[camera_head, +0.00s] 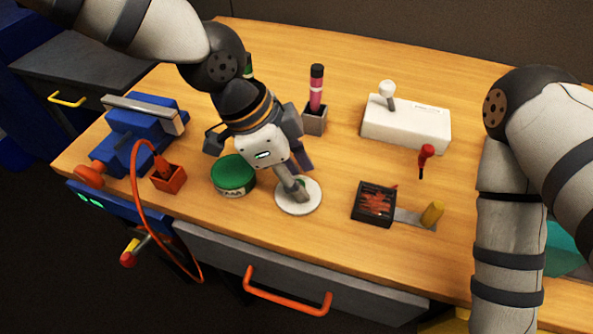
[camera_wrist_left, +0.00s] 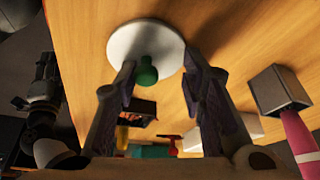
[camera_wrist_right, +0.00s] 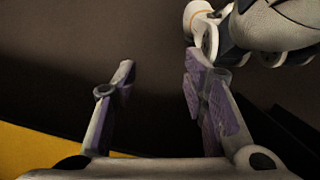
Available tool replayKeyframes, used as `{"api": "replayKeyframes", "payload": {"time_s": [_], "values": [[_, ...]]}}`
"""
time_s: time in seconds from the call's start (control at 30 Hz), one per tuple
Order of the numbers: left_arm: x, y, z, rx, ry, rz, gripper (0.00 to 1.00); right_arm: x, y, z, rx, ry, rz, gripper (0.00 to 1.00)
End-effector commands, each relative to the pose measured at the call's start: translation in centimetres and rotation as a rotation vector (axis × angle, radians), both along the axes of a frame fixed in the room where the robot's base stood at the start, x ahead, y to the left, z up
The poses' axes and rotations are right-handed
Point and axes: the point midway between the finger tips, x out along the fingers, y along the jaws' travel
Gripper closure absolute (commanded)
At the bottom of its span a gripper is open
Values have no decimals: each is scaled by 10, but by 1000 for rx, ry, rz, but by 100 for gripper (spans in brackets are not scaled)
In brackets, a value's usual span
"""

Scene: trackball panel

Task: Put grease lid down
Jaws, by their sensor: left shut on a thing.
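The grease lid (camera_head: 285,205) is a white disc with a green knob. It lies flat at or just above the wooden table, right of the green grease tin (camera_head: 233,174). My left gripper (camera_head: 299,190) points down at the lid and is shut on its knob. The left wrist view shows the lid (camera_wrist_left: 125,45) and its green knob (camera_wrist_left: 147,73) between the fingers. Whether the lid touches the table is hard to tell. My right gripper (camera_wrist_right: 158,80) is open and empty in the right wrist view; its fingers are out of the head view.
A blue vise (camera_head: 140,130) and an orange holder (camera_head: 169,178) stand left. A grey holder with a pink tube (camera_head: 316,90) stands behind. A white joystick box (camera_head: 405,122), a red tool (camera_head: 425,158) and a black tray (camera_head: 374,218) are right. The table front edge is close.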

Motion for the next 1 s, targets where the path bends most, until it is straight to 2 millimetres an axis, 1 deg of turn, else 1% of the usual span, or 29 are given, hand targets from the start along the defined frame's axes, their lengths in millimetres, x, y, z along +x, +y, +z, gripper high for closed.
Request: {"api": "replayKeyframes", "payload": {"time_s": [0.07, 0.1, 0.17, 0.43, 0.53, 0.57, 0.67, 0.7, 0.8, 0.9, 1.0], "values": [[0, 0, -3, 1, 1, 1, 78, 0, 0, 0, 0, 1, 0, 60], [0, 0, -3, 0, 1, 1, 56, 0, 0, 0, 0, 1, 0, 60], [0, 0, -3, 0, 1, 1, 43, 0, 0, 0, 0, 1, 0, 60], [0, 0, -2, 0, 1, 1, 43, 0, 0, 0, 0, 1, 0, 60], [0, 1, 5, -1, -2, 1, 43, 1, 0, 1, 0, -2, 0, 60], [1, 3, 10, -2, -3, 2, 43, 2, 0, 1, 0, -5, 0, 60], [0, 12, 35, -4, -7, 4, 43, 5, 0, 5, 0, -19, 0, 60], [0, 17, 46, -3, -9, 4, 43, 7, 0, 7, 0, -25, 0, 60], [-2, 27, 72, -3, -10, 3, 43, 11, 0, 10, 0, -38, 0, 60], [-3, 37, 93, -4, -7, 2, 43, 13, 0, 12, 0, -48, 0, 60], [-4, 43, 106, -1, -3, 2, 43, 14, 0, 13, 0, -52, 0, 60]]}}
